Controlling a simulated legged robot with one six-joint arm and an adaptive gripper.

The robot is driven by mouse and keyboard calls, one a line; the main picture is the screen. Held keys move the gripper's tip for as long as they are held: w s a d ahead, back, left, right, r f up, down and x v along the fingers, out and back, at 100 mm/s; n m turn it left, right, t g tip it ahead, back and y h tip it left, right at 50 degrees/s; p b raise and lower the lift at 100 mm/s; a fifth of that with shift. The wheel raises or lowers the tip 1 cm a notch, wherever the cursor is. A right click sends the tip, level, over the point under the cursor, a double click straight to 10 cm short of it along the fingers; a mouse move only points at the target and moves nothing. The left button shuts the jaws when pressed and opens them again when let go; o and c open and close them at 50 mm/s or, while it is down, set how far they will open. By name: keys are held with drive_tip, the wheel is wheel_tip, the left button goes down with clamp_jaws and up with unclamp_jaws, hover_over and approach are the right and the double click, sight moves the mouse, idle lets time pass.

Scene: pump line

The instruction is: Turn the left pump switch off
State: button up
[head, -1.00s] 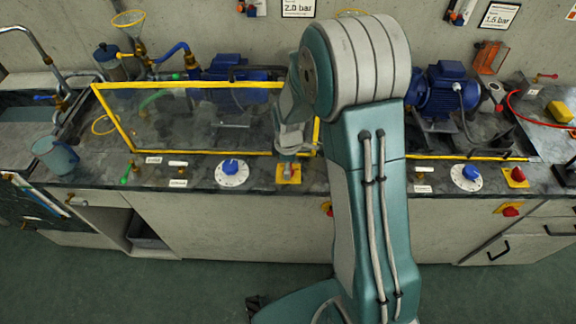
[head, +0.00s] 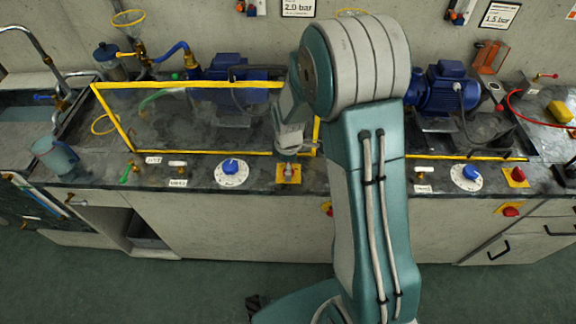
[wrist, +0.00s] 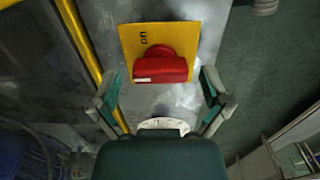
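The left pump switch is a red knob (wrist: 160,66) on a yellow plate (wrist: 187,38) in the wrist view. The plate bears the word "on" near its upper left corner. The knob's bar lies crosswise, with a white mark at its left end. My gripper (wrist: 160,85) is open, one finger on each side of the knob and apart from it. In the head view the yellow plate (head: 280,180) lies on the bench front edge, under my gripper (head: 289,160), which hides most of the knob.
A blue dial (head: 231,166) sits left of the switch. A yellow-framed clear guard (head: 200,152) stands behind, before a blue pump (head: 225,66). A second red switch (head: 517,175) and another dial (head: 470,172) are at right. Red buttons show on the bench front.

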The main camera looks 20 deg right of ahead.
wheel_tip(320, 180, up, 12)
idle(0.7)
idle(0.4)
drive_tip(key=s+r+m+t, duration=0.2)
drive_tip(key=s+r+m, duration=0.5)
drive_tip(key=s, duration=0.3)
drive_tip(key=s+r+m+t, duration=0.3)
drive_tip(key=s+r+m, duration=0.4)
drive_tip(key=s, duration=0.4)
drive_tip(key=shift+s+r+m+t, duration=0.15)
drive_tip(key=shift+r+m+t, duration=0.15)
drive_tip(key=shift+r, duration=0.25)
